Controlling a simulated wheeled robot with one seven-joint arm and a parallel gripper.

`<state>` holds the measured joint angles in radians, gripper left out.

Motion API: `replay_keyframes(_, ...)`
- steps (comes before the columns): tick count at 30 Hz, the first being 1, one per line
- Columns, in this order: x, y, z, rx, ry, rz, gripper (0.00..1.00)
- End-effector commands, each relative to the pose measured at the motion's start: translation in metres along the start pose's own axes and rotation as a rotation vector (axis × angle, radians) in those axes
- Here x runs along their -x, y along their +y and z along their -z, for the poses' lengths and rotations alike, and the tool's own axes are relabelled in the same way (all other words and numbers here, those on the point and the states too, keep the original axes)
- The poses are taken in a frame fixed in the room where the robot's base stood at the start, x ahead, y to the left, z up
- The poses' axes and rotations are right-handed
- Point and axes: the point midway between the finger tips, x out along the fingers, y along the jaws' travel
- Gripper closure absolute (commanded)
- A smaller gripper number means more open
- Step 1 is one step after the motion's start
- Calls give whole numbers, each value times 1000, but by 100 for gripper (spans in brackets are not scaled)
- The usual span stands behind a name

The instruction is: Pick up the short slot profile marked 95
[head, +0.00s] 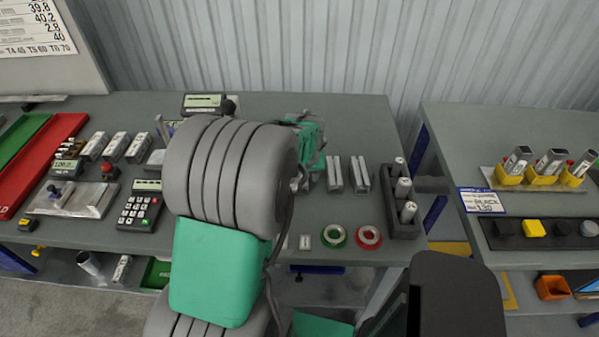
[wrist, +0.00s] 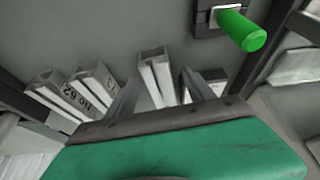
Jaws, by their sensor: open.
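Several short pale slot profiles show in the wrist view. One profile (wrist: 156,77) stands out between the two fingers of my gripper (wrist: 160,80), its slotted end facing up in the picture; no number is readable on it. I cannot tell whether the fingers reach down beside it. Two more profiles (wrist: 62,94) lie at the left with black lettering, one seeming to read "No 62". Another pale piece (wrist: 214,77) is partly hidden behind the right finger. My gripper is open and empty.
In the wrist view a green cylindrical knob (wrist: 241,31) stands close to the right finger. A keypad device (head: 140,206) lies left.

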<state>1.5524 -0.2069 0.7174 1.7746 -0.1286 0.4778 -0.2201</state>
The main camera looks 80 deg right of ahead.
Motion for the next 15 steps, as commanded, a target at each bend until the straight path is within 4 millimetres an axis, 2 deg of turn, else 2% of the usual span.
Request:
replay_keyframes(4, -16, 0, 0, -1, 0, 0, 38)
replay_keyframes(10, -18, 1, 0, -2, 2, -2, 38)
replay_keyframes(15, -17, 2, 0, -3, 1, -2, 52)
